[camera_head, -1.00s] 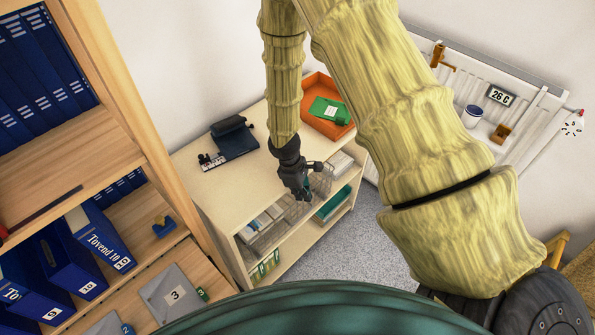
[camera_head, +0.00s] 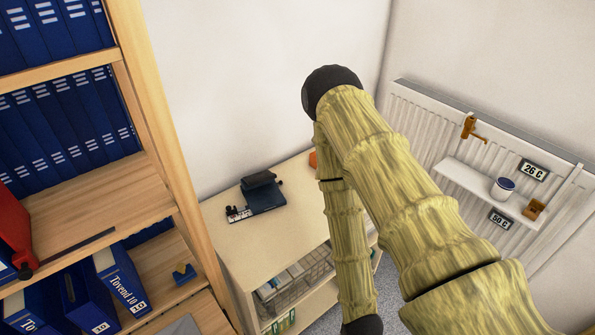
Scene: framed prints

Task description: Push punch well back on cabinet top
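The dark blue-black punch (camera_head: 262,194) sits on the cabinet top (camera_head: 290,225), toward its left side and short of the back wall. A white strip with black marks shows at its left front end. My arm hangs down in front of the cabinet, to the right of the punch and apart from it. My gripper is out of view below the bottom edge; only the dark joint at the lower end of my forearm shows, so its fingers cannot be seen.
A tall wooden shelf (camera_head: 165,130) with blue binders stands close on the left. An orange tray (camera_head: 312,160) is mostly hidden behind my arm. A wire basket (camera_head: 300,278) is on the shelf below the top. A radiator (camera_head: 420,125) with a small ledge is at right.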

